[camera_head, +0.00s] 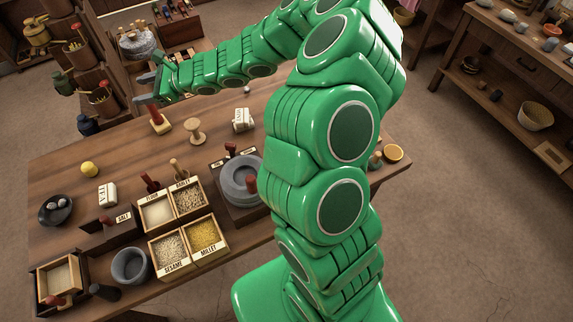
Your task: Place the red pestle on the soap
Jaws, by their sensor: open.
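A red pestle (155,113) stands upright at the far left part of the table. Its foot appears to rest on a pale cream block (161,127), which looks like the soap. My gripper (146,88) is open just above the pestle's top, its grey fingers apart and pointing left. Nothing shows between the fingers. From this angle I cannot tell whether a finger touches the pestle.
A wooden spool-shaped stand (194,130), a white block (242,119) and a yellow ball (89,169) stand on the wooden table (60,150). Grain boxes (206,233), a stone quern (238,182) and a dark bowl (56,208) crowd the near side.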

